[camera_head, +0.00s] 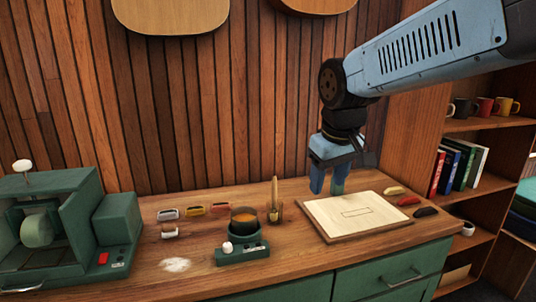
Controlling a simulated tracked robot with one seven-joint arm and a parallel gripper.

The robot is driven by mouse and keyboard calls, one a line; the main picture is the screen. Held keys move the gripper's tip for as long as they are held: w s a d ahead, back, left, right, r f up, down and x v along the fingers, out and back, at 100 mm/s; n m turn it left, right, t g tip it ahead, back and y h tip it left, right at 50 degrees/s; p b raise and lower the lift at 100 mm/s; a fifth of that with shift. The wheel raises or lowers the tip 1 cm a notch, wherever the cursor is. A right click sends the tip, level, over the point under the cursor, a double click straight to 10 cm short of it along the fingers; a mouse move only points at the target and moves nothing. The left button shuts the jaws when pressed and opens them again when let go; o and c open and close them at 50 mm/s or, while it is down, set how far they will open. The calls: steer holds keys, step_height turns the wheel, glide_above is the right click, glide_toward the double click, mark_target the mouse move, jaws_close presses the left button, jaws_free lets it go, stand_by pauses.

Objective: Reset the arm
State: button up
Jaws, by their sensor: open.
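My gripper (328,182) hangs from my blue arm, which reaches in from the upper right. It points down over the back left part of a pale board (370,222) on the wooden counter. The fingers are open, and I see nothing held between them. I cannot tell from this view how high the fingertips are above the counter or board.
A green machine (120,219) stands at the left. Shelves with mugs and books (455,168) stand at the right.

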steer(key=s+d+m+t, duration=0.2)
steer(key=s+d+m, duration=0.3)
steer(key=s+d, duration=0.5)
steer(key=shift+d+f, duration=0.45)
